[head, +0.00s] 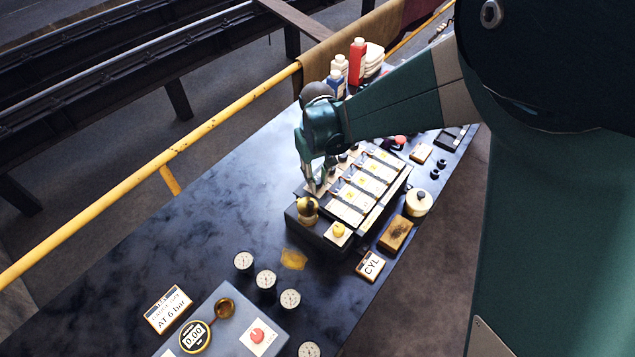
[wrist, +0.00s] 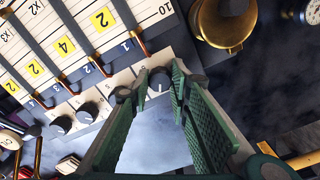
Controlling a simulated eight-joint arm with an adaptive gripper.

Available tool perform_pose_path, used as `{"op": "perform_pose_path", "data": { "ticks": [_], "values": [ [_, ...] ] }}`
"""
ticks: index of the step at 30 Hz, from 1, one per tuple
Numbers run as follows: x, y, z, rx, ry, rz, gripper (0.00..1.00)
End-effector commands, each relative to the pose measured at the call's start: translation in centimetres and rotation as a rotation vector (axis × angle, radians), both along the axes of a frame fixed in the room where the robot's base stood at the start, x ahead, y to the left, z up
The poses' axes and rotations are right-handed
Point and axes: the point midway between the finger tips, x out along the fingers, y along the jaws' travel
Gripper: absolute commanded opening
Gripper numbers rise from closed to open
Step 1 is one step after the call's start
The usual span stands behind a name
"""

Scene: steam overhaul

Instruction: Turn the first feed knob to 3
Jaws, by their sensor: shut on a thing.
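The lubricator box (head: 368,222) stands on the dark bench in the head view, with a row of white scale panels on top. In the wrist view a row of dark round knobs lies along its edge. The end knob (wrist: 159,80), nearest the panel marked 1, has a pale pointer line and sits between my fingertips. My gripper (wrist: 152,88) is shut on this knob from above. In the head view my gripper (head: 317,183) reaches down at the box's left end, and its fingers hide the knob. Another knob (wrist: 88,112) stands further left in the row.
A brass cup (head: 307,208) stands close beside my fingers; it is also at top right in the wrist view (wrist: 226,22). Several gauges (head: 266,280) and a grey box (head: 226,325) with a red button lie nearer. Bottles (head: 357,62) stand behind my arm. The bench's left part is clear.

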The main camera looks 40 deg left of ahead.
Motion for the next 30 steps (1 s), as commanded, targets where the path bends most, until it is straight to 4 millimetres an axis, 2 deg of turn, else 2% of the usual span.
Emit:
{"op": "perform_pose_path", "data": {
  "ticks": [12, 29, 30],
  "values": [
    [0.00, 0.06, -0.05, 0.001, 0.000, -0.254, 0.08],
    [0.01, 0.08, 0.05, 0.001, 0.000, -0.295, 0.08],
    [0.01, 0.08, 0.05, 0.001, 0.000, -0.295, 0.25]
  ]
}}
